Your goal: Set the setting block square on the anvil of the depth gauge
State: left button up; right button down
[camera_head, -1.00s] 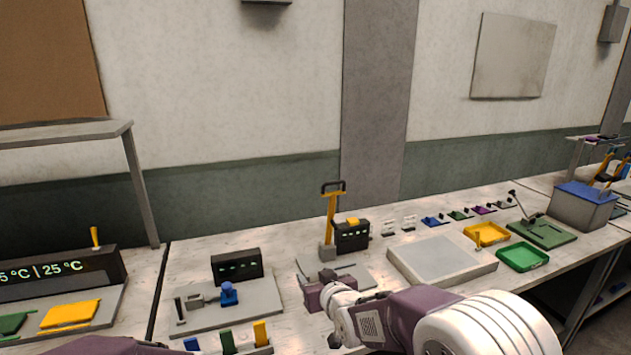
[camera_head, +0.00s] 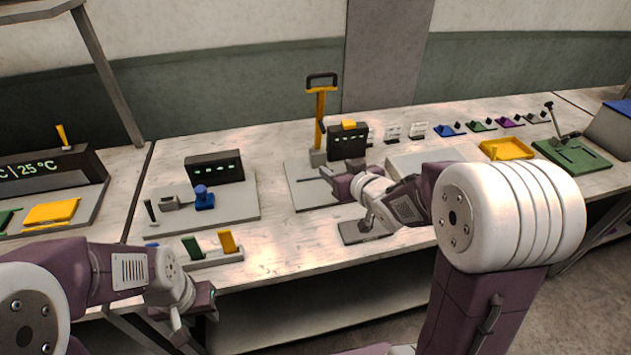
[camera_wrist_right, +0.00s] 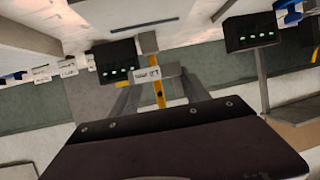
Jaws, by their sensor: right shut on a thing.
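The depth gauge (camera_head: 318,158) stands upright, with a yellow column, a black handle and a dark display (camera_head: 347,143) on a grey base plate (camera_head: 307,194). In the right wrist view its display (camera_wrist_right: 115,62) and column (camera_wrist_right: 159,95) appear beyond my fingers. My right gripper (camera_wrist_right: 157,78) is shut on a small pale metal setting block (camera_wrist_right: 146,73) with a printed label. In the head view the right gripper (camera_head: 345,187) is over the right side of the base plate; the block and anvil cannot be made out there. My left gripper (camera_head: 198,305) is before the bench's front edge; its jaws are unclear.
Left of the gauge is a grey fixture plate (camera_head: 235,210) with a blue knob (camera_head: 203,197) and a display (camera_head: 214,167). A holder with coloured tabs (camera_head: 227,241) sits in front. Small labelled pieces (camera_head: 417,130), a yellow tray (camera_head: 505,149) and a green fixture (camera_head: 572,153) lie right.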

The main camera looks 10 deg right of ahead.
jog(key=d+h, duration=0.1)
jog(key=d, duration=0.3)
jog(key=m+h+b, duration=0.1)
jog(key=b, duration=0.2)
send_over(327, 187)
notch_tip(327, 187, down, 7)
jog(key=shift+w+a+r, duration=0.1)
jog(key=shift+w+r, duration=0.05)
jog(key=shift+m, duration=0.3)
jog(key=shift+f, duration=2.05)
jog(key=shift+f, duration=0.1)
jog(key=shift+f+b, duration=0.55)
jog(key=shift+b, duration=0.2)
jog(key=shift+r, duration=0.1)
